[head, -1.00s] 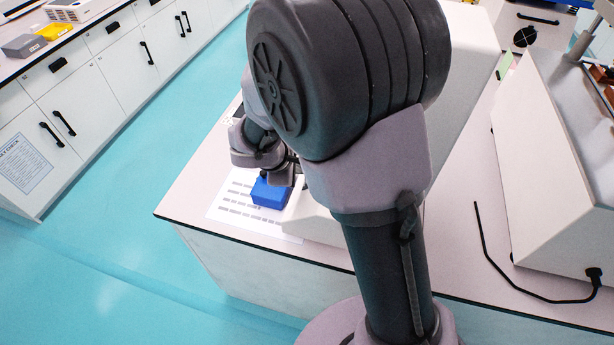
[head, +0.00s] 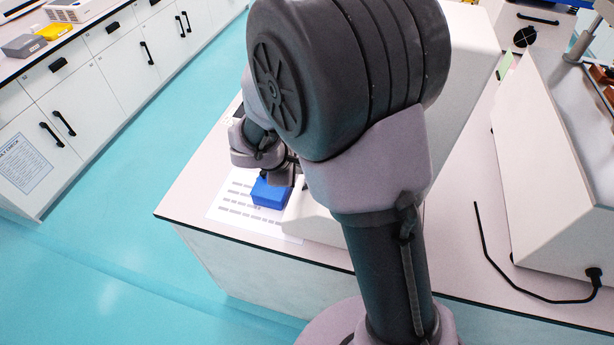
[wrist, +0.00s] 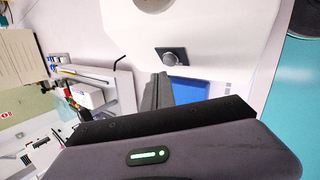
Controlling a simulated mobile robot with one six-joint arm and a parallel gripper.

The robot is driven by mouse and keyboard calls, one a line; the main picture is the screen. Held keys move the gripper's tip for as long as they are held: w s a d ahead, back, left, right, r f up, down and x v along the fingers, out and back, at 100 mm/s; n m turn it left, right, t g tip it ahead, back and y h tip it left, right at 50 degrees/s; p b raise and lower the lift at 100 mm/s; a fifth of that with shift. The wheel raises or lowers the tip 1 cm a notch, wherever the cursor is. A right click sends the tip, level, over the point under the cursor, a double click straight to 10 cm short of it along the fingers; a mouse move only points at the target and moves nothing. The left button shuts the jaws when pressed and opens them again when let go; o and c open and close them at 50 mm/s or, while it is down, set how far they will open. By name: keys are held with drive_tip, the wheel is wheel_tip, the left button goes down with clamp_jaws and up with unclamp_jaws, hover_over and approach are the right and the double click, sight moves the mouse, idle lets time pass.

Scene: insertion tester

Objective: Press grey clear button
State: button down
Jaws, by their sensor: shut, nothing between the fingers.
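A round grey button (wrist: 171,58) on a dark square plate sits on a white machine face (wrist: 215,38) in the wrist view. I cannot read any label on it. My gripper (wrist: 158,90) is shut and empty, its fingertips just below and left of the button in the picture, seemingly apart from it. In the head view my wrist shows beside a blue block (head: 270,192), and my arm hides the button and most of the machine.
The blue block also shows right of my fingers in the wrist view (wrist: 190,90). A printed sheet (head: 232,205) lies on the bench by the block. A large white sloped unit (head: 550,150) with a black cable stands at the right.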

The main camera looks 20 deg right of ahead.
idle(0.3)
drive_tip(key=shift+s+d+f+b, duration=0.15)
drive_tip(key=shift+d+f+b, duration=0.15)
drive_tip(key=shift+b, duration=0.3)
drive_tip(key=shift+s+d+f+b, duration=0.2)
drive_tip(key=shift+f+b, duration=0.15)
drive_tip(key=shift+b, duration=0.15)
idle(0.4)
drive_tip(key=shift+r, duration=0.1)
drive_tip(key=shift+w+a+r+p, duration=0.35)
drive_tip(key=shift+a+r+p, duration=0.2)
drive_tip(key=shift+p, duration=0.15)
drive_tip(key=a+r+p, duration=0.1)
drive_tip(key=w+r+p, duration=0.1)
drive_tip(key=w+a+r+p, duration=0.1)
drive_tip(key=p, duration=0.1)
drive_tip(key=shift+a+r, duration=0.3)
drive_tip(key=shift+r, duration=0.1)
